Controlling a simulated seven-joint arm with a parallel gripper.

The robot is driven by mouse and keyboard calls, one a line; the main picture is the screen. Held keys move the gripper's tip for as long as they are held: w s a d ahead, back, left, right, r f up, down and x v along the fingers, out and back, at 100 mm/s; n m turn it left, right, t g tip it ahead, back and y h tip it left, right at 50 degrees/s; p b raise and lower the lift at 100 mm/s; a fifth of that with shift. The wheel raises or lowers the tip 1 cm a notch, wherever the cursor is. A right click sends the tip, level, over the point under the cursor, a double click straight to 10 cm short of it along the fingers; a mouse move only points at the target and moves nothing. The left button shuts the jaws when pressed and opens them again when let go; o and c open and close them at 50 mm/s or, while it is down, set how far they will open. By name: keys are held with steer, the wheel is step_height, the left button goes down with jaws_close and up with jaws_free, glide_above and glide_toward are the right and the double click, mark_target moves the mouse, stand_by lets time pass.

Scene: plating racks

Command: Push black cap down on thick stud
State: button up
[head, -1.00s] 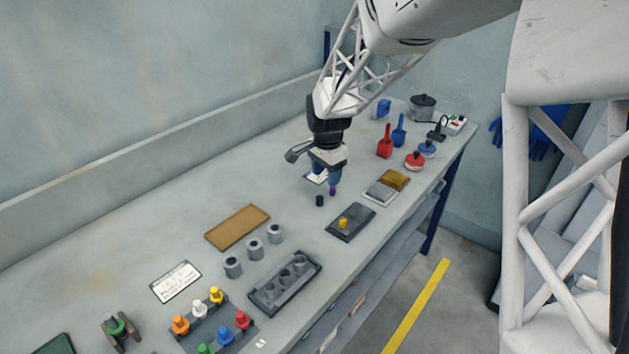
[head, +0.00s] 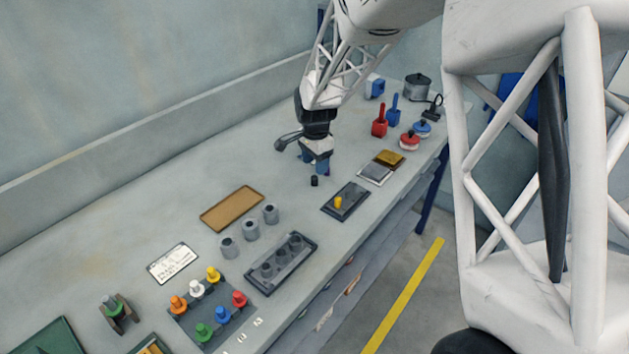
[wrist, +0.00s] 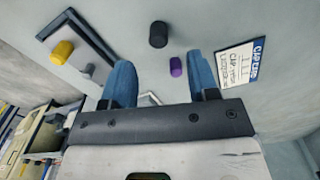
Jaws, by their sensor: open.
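The black cap (head: 314,181) stands on the table just in front of my gripper (head: 314,166). It also shows in the wrist view (wrist: 158,34), beyond the fingertips. A smaller purple cap (wrist: 177,66) appears between my open blue fingers (wrist: 163,72) in the wrist view; my gripper hides it in the head view. A yellow cap (head: 338,202) sits on a dark plate (head: 357,194) to the right of the black cap; both also show in the wrist view, the cap (wrist: 62,52) at upper left. My gripper holds nothing.
A printed card (wrist: 240,60) lies right of the caps in the wrist view. Grey cylinders (head: 251,229), a dark tray (head: 281,263) and a brown board (head: 232,208) lie nearer the front. Silver and gold plates (head: 375,174) lie beyond the dark plate. The table left of my gripper is clear.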

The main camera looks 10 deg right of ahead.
mark_target(315, 177)
steer(key=shift+f, duration=0.25)
steer(key=shift+s+f, duration=0.1)
steer(key=shift+f, duration=2.5)
steer(key=c, duration=1)
